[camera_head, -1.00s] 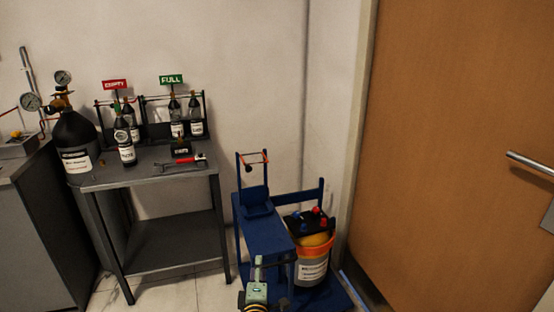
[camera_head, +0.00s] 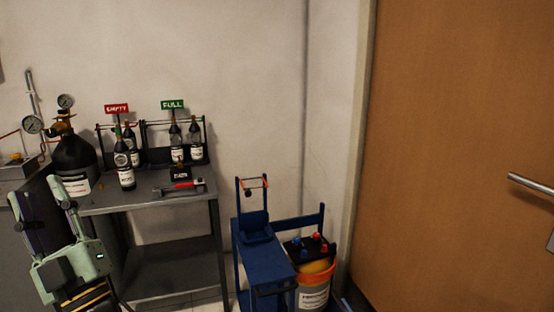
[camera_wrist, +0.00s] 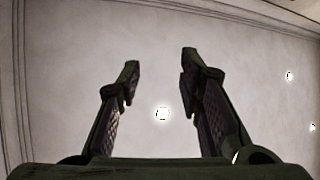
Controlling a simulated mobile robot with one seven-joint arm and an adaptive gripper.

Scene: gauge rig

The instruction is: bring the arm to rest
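My gripper (camera_head: 36,190) is at the lower left of the head view, pale green with dark finger pads. It points upward in front of the bench and the grey cabinet. Its two fingers stand apart with nothing between them. In the wrist view my gripper (camera_wrist: 160,62) is also open and empty, facing a pale plain surface with a few bright spots. In the head view it overlaps the left edge of the bench; I cannot tell whether there is a gap in depth.
A wooden door (camera_head: 450,120) stands right.

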